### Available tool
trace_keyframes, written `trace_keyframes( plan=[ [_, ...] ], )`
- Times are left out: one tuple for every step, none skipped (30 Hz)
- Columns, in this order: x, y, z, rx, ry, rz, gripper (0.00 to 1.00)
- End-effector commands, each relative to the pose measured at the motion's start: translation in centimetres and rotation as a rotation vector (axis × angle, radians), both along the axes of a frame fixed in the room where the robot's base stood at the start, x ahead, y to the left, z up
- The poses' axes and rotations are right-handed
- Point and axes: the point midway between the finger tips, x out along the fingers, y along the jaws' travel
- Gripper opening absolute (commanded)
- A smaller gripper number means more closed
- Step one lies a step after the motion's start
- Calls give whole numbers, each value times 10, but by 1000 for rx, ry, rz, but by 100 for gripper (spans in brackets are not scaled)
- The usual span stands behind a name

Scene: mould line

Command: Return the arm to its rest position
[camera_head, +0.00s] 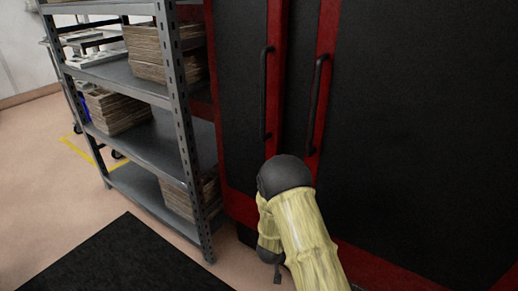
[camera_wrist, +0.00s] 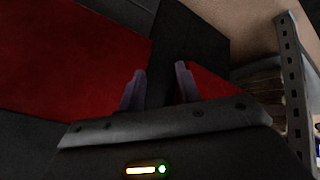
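My arm (camera_head: 305,240), in a pale yellow sleeve with a dark rounded joint, reaches in from the bottom of the head view, in front of the red and black cabinet (camera_head: 400,130). The fingers cannot be made out in the head view. In the wrist view my gripper (camera_wrist: 159,84) shows two purplish-grey fingers standing apart, with no object seen held between them. A dark strip and red panels (camera_wrist: 70,60) lie beyond the fingers.
A grey metal shelf rack (camera_head: 150,145) with stacks of brown boards (camera_head: 115,110) stands left of the cabinet. Two black door handles (camera_head: 318,100) stick out from the cabinet front. A black mat (camera_head: 125,260) lies on open floor at lower left.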

Motion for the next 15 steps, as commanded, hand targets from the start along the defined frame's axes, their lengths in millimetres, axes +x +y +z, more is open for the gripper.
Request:
trace_keyframes(
  plan=[
    [0, 0, 26, 43, 1, -3, 34],
    [-2, 0, 36, 67, 7, -4, 34],
    [-4, 0, 51, 99, 14, -4, 34],
    [-6, 0, 61, 120, 21, -4, 34],
    [-9, 0, 72, 142, 28, -4, 34],
    [-13, -1, 86, 169, 37, -5, 34],
    [-16, -2, 96, 188, 45, -5, 34],
    [-21, -2, 106, 206, 53, -6, 34],
    [-26, -4, 120, 229, 64, -8, 34],
    [-31, -5, 130, 245, 73, -9, 34],
    [-36, -6, 140, 259, 82, -8, 34],
    [-44, -8, 153, 278, 95, -9, 34],
    [-49, -10, 162, 290, 103, -12, 34],
    [-56, -12, 171, 301, 114, -14, 34],
    [-64, -15, 184, 315, 127, -16, 34]
  ],
)
